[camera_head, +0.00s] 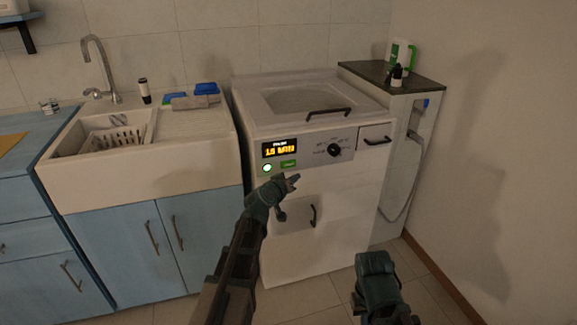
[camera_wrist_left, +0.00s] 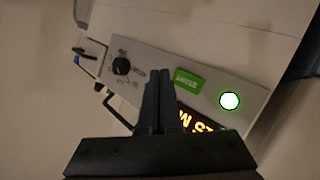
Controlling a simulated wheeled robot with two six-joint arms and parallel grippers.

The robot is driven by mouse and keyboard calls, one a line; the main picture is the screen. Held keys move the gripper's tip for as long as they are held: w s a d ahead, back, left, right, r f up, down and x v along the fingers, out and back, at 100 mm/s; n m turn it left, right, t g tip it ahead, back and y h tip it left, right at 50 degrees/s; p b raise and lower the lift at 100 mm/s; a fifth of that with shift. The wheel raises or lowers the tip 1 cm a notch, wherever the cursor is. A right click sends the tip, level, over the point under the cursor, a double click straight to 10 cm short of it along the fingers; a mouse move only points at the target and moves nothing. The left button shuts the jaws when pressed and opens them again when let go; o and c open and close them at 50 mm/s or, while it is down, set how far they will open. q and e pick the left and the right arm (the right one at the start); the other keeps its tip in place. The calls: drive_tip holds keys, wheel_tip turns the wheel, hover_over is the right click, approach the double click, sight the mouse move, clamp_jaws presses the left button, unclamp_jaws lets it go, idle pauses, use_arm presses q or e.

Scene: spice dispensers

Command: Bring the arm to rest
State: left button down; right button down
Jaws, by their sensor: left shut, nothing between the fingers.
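My left arm reaches up from the bottom of the head view, and its dark gripper (camera_head: 291,181) is shut and empty in front of a white washing machine (camera_head: 345,205). In the left wrist view the closed fingers (camera_wrist_left: 158,100) point at the machine's grey control panel (camera_wrist_left: 215,95). The panel has a lit round button (camera_wrist_left: 229,101), a green label (camera_wrist_left: 188,82), an orange display (camera_wrist_left: 195,120) and a black knob (camera_wrist_left: 121,66). I cannot tell whether the fingertips touch the panel. Part of my right arm (camera_head: 378,285) shows at the bottom right; its fingers are not visible.
A white sink (camera_head: 150,165) over blue cabinets (camera_head: 120,240) stands left of the machine. A dark-topped stand (camera_head: 420,82) with bottles is at its right, with a hose (camera_head: 413,165) hanging below. A bare wall (camera_head: 490,120) closes the right side. The tiled floor in front is open.

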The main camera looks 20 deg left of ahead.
use_arm(q)
drive_tip(key=shift+d, duration=0.1)
idle(0.3)
drive_tip(key=s+d+f+m+g+h, duration=0.1)
drive_tip(key=s+d+f+m+g, duration=0.3)
drive_tip(key=s+d, duration=0.35)
drive_tip(key=s+d+f+m+g+h, duration=0.1)
drive_tip(key=s+d+f+g, duration=0.2)
drive_tip(key=s+d+f, duration=0.4)
drive_tip(key=s+d+f+m+g+y, duration=0.1)
drive_tip(key=s+f+g+y, duration=0.2)
drive_tip(key=s, duration=0.7)
drive_tip(key=s+d+f+m+g+y, duration=0.1)
drive_tip(key=s+g+y, duration=0.3)
drive_tip(key=s, duration=0.6)
wheel_tip(320, 180, up, 26)
drive_tip(key=h+p, duration=0.1)
drive_tip(key=p, duration=2.5)
drive_tip(key=shift+w+g+h+p, duration=0.25)
drive_tip(key=shift+g+h+p, duration=0.05)
